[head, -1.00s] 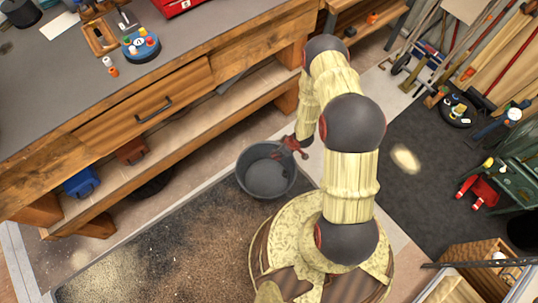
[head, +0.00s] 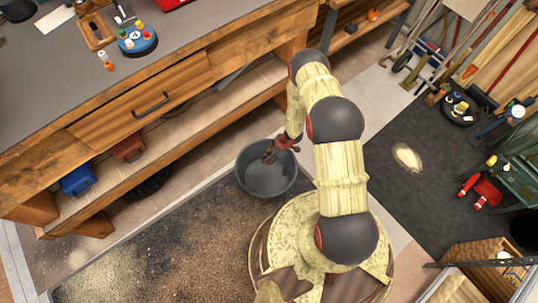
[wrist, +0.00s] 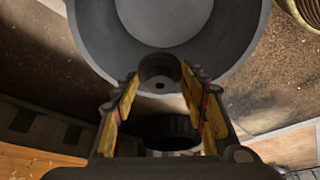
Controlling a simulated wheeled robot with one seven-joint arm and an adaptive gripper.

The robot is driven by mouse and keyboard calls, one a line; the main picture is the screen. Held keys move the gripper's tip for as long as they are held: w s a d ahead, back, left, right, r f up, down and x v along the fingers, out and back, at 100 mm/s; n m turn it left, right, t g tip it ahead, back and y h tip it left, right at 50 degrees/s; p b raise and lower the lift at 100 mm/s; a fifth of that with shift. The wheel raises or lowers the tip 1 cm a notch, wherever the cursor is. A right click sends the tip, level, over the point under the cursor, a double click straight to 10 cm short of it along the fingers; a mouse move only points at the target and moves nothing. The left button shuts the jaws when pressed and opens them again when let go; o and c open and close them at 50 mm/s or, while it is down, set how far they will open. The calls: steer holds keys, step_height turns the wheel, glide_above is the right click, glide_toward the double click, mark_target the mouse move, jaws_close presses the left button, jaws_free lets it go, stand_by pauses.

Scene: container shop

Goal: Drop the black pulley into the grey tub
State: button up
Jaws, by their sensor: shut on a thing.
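The grey tub (head: 266,180) stands on the floor in front of the bench, open at the top. My gripper (head: 270,155) is over the far part of its opening in the head view. In the wrist view the tub (wrist: 232,62) fills the top, with its pale round bottom showing. My gripper (wrist: 160,82) is shut on the black pulley (wrist: 160,68), a small dark round piece between the fingertips. The pulley overlaps the tub's near rim in that view. In the head view the pulley is too small to tell from the fingers.
The wooden bench (head: 190,95) runs along the upper left, with a blue bin (head: 78,180) on its low shelf. A dark mat (head: 170,240) lies in front of it. A dark ribbed round thing (wrist: 172,133) shows between my fingers in the wrist view; I cannot tell what it is.

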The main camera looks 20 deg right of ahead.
step_height(320, 180, down, 2)
steer(key=shift+f+b, duration=0.25)
steer(key=shift+b, duration=0.35)
steer(key=o, duration=1.4)
steer(key=v, duration=1.2)
